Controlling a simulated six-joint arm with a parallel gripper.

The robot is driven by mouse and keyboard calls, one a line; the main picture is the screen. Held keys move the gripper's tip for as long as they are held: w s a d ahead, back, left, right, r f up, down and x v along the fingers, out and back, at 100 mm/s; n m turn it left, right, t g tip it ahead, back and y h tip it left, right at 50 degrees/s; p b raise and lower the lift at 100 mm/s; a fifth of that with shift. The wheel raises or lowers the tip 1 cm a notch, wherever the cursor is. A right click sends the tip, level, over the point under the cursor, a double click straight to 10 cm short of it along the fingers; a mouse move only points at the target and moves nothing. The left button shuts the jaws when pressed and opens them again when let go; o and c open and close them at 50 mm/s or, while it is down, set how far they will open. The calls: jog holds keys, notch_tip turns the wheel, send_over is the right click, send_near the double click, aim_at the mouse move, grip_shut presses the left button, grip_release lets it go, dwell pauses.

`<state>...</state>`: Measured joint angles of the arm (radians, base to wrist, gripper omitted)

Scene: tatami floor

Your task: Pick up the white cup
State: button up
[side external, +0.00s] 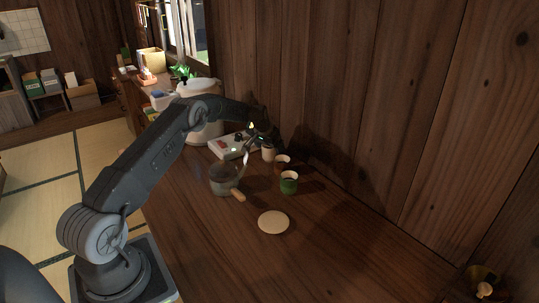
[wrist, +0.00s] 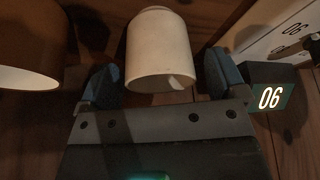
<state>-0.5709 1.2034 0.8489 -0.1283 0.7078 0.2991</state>
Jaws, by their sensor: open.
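The white cup (wrist: 160,48) stands out pale in the wrist view, between the two fingers of my gripper (wrist: 162,82). A gap shows on each side of it, wider on the right, and the fingers are open. In the side view the small white cup (side external: 268,154) stands on the wooden counter near the wall, just below my gripper (side external: 262,140). My gripper is dark and partly lost in shadow there. The cup's far side is hidden.
A brown cup (side external: 282,162) and a green cup (side external: 289,183) stand close by. A pot (side external: 224,178), a pale round disc (side external: 273,222) and a grey-white box (side external: 232,146) are around them.

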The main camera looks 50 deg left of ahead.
jog(key=shift+c, duration=0.2)
jog(key=c, duration=0.9)
jog(key=shift+c, duration=0.7)
jog(key=shift+r, duration=0.2)
